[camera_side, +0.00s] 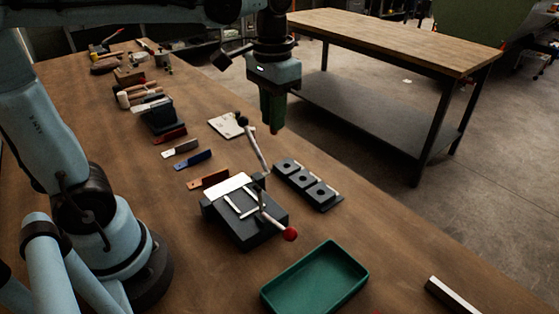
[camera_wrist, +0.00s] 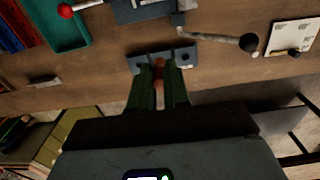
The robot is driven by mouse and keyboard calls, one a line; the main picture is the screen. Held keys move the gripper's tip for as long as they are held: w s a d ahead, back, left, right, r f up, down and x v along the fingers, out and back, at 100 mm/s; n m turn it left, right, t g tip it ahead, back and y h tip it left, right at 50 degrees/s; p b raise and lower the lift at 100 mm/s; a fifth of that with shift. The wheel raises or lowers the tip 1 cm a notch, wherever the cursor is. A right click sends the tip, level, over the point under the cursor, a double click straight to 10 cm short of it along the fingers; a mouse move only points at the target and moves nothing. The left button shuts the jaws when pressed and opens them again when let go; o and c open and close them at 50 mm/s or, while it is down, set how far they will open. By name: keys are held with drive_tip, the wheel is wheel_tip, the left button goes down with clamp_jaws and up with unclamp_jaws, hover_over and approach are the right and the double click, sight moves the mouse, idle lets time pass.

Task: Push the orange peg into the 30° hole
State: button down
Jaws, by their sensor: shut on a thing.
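My gripper (camera_side: 273,118) is shut on the orange peg (camera_side: 274,131), whose tip shows just below the green fingers in the side view. In the wrist view the orange peg (camera_wrist: 158,70) sits between the two green fingers of my gripper (camera_wrist: 160,88). The dark block with three holes (camera_side: 308,186) lies on the bench, below and to the right of the peg in the side view. In the wrist view the block (camera_wrist: 136,62) is beyond the fingertips, partly hidden by them. The peg appears above and apart from the block. I cannot tell which hole is the 30° one.
A dark fixture (camera_side: 244,222) with a red-knobbed lever (camera_side: 290,234) stands left of the block; another lever (camera_side: 253,145) rises behind it. A green tray (camera_side: 316,276) is in front. A light plate (camera_side: 226,125) and several coloured strips lie farther back.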

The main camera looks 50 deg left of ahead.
drive_tip(key=a+r+n, duration=0.2)
drive_tip(key=a+n, duration=0.4)
drive_tip(key=a, duration=0.5)
drive_tip(key=a+r+n, duration=0.2)
drive_tip(key=a+n, duration=0.3)
drive_tip(key=a, duration=0.6)
wheel_tip(320, 180, down, 10)
drive_tip(key=s+a+f, duration=0.1)
drive_tip(key=a+f, duration=0.1)
drive_tip(key=a, duration=0.2)
drive_tip(key=s+a+f, duration=0.1)
drive_tip(key=a+f, duration=0.2)
drive_tip(key=a, duration=0.1)
drive_tip(key=s+a+f, duration=0.1)
drive_tip(key=a+f, duration=0.1)
drive_tip(key=a, duration=0.1)
drive_tip(key=shift+s+a+f, duration=0.1)
drive_tip(key=shift+a+f, duration=0.1)
drive_tip(key=shift+a, duration=0.2)
drive_tip(key=shift+f, duration=2.05)
drive_tip(key=c, duration=1.1)
unclamp_jaws()
drive_tip(key=shift+f, duration=0.1)
